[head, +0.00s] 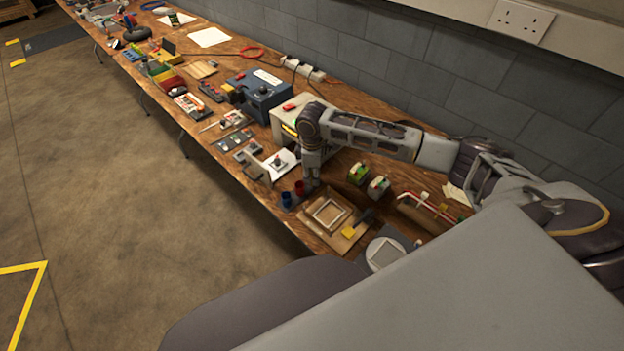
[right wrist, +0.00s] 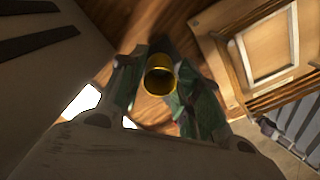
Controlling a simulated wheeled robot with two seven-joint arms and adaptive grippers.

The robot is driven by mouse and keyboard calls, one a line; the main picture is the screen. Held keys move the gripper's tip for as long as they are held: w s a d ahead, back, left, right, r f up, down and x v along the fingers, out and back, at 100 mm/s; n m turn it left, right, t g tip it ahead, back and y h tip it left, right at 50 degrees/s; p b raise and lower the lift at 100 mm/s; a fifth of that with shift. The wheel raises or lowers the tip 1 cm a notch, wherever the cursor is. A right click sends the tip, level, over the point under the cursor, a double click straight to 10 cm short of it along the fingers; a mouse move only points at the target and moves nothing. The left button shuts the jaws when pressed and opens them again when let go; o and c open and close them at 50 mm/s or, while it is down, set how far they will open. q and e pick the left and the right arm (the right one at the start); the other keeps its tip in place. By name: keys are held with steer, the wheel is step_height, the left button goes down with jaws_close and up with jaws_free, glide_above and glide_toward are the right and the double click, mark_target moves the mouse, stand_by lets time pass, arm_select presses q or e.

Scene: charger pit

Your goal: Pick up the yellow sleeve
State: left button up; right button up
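The yellow sleeve (right wrist: 160,76) shows in the right wrist view as a hollow ring seen from its open end. It sits between the green-padded fingers of my right gripper (right wrist: 161,84), which look closed against both its sides. In the head view my right gripper (head: 312,179) points down over the near part of the bench, beside a red sleeve (head: 299,188) and a blue sleeve (head: 286,199). The yellow sleeve cannot be made out in the head view. Whether it touches the bench is unclear. My left gripper is not in view.
Two green-and-white parts (head: 367,180) stand behind. A white stand (head: 262,169) is left of the gripper. The bench's front edge is close.

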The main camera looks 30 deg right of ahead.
steer(key=shift+f, duration=0.65)
steer(key=c, duration=0.3)
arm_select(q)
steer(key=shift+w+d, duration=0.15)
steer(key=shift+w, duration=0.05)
arm_select(e)
steer(key=shift+c, duration=0.3)
